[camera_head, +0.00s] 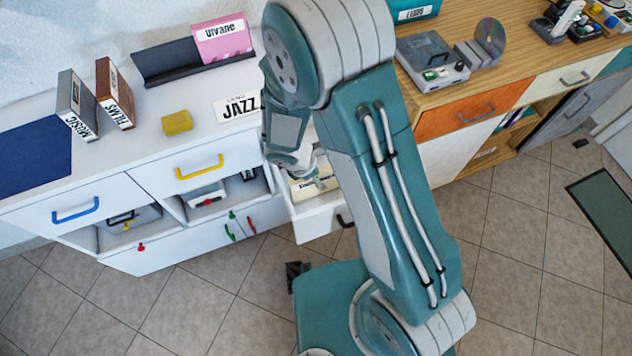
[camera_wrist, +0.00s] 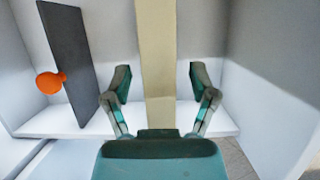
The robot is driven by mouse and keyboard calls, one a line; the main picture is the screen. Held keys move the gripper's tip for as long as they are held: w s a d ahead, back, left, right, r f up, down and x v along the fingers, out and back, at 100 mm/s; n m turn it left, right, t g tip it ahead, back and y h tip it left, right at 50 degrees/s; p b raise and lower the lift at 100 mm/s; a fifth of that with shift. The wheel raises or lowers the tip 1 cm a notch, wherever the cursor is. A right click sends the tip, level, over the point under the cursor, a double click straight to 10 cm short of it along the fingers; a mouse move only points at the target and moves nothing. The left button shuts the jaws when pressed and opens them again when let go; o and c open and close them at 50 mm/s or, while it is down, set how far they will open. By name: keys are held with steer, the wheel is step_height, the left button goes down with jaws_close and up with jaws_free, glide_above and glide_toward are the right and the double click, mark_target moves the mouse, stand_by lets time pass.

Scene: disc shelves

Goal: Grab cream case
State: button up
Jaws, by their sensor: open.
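The cream case (camera_wrist: 158,45) stands as a long pale strip in the middle of the wrist view. My gripper (camera_wrist: 160,82) is open, with one finger on each side of the case and a visible gap to it on both sides. In the head view the cream case (camera_head: 312,184) lies in the open white drawer (camera_head: 318,222), with dark lettering on it. My arm hides part of the case and most of the gripper there.
A dark panel (camera_wrist: 72,65) with an orange knob (camera_wrist: 50,82) stands left of the case in the wrist view. White walls (camera_wrist: 268,70) rise on the right. In the head view, a JAZZ card (camera_head: 238,108) and a yellow block (camera_head: 177,122) lie on the white cabinet top.

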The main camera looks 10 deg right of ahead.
steer(key=shift+f, duration=0.2)
steer(key=shift+a, duration=0.3)
steer(key=shift+d, duration=0.25)
jaws_close()
steer(key=shift+a, duration=0.1)
